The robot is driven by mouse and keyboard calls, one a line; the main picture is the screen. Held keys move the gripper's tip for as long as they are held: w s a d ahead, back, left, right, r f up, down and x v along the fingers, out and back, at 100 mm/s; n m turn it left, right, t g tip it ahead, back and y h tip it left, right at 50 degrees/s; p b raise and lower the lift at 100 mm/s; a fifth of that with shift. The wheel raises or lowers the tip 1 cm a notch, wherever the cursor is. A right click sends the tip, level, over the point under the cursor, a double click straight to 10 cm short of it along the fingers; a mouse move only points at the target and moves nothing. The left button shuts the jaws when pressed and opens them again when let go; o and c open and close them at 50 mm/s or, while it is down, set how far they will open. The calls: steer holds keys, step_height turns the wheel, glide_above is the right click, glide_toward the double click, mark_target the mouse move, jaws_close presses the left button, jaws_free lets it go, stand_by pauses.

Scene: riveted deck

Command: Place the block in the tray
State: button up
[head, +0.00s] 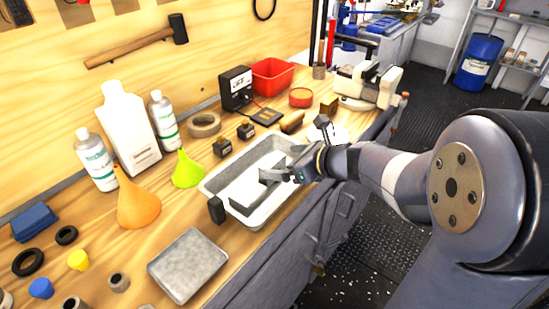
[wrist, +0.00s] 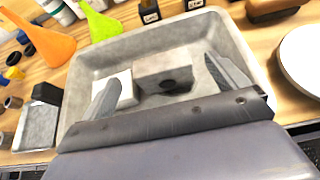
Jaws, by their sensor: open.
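A pale grey, deep-walled tray (head: 207,187) stands on the wooden bench; it also fills the middle of the wrist view (wrist: 82,78). A pale block with a dark round mark (wrist: 160,66) lies inside it, with a white block-like piece (wrist: 126,90) to its left. In the head view a white block (head: 243,190) shows in the tray, partly hidden by my gripper. My gripper (head: 268,178) is open over the tray. In the wrist view its fingers (wrist: 166,88) are spread, with the pale block beyond and between them and nothing visibly clamped.
A shallow metal tray (head: 188,264) lies at the front. A black block (head: 216,210) stands against the big tray's near left corner. Funnels (head: 138,210) and bottles (head: 130,125) stand left, small black boxes (head: 222,147) behind, and a white round dish (wrist: 303,58) right.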

mark_target(274, 161)
steer(key=v, duration=0.7)
steer(key=shift+p, duration=0.4)
steer(key=b+x, duration=0.2)
steer(key=x, duration=1)
steer(key=shift+f, duration=0.2)
steer(key=shift+r+p, duration=0.6)
steer(key=shift+r, duration=1)
steer(key=shift+f, duration=0.1)
